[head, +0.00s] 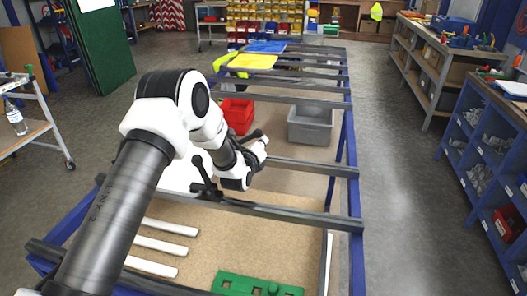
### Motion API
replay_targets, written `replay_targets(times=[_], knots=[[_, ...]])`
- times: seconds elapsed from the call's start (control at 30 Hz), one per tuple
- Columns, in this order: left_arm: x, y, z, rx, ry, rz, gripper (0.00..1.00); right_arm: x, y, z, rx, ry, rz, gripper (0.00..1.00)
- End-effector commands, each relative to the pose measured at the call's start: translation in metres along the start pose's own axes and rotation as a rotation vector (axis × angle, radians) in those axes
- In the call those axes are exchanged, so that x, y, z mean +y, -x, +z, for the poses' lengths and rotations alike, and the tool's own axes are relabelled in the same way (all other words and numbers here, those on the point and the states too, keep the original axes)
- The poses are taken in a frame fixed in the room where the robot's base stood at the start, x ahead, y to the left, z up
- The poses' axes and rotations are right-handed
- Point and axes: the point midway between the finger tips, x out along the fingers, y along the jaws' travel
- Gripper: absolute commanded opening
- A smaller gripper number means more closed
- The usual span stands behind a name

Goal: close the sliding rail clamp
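A dark clamp (206,186) sits on the near cross rail (285,212) of the blue-framed rack. Its upright part rises above the rail, just left of my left gripper. My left arm comes in from the lower left and bends over the rack. My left gripper (247,166) is low over the rack, close to the right of the clamp. Its fingertips are hard to make out, so I cannot tell whether it is open or shut, or whether it touches the clamp. My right gripper is not in view.
Below the rails lie white strips (165,245) and a green part (255,287) on a brown board. A red bin (238,113) and a grey bin (311,124) stand farther back. Blue shelving (490,150) lines the right. The floor (400,210) between is clear.

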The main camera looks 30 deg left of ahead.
Motion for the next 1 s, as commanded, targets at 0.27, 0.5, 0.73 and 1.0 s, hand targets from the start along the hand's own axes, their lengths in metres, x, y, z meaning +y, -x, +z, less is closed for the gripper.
replay_targets(times=[0.27,0.5,0.73,1.0], knots=[[-0.006,0.003,0.025,-0.002,0.093,-0.013,0.0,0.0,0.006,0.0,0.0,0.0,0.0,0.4],[-0.007,0.005,0.039,-0.002,0.218,-0.031,0.0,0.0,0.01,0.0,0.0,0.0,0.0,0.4],[-0.005,0.007,0.045,0.0,0.215,-0.03,0.0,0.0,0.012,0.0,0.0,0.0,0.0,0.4],[-0.005,0.007,0.047,0.0,0.214,-0.03,0.0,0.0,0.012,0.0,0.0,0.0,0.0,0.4]])
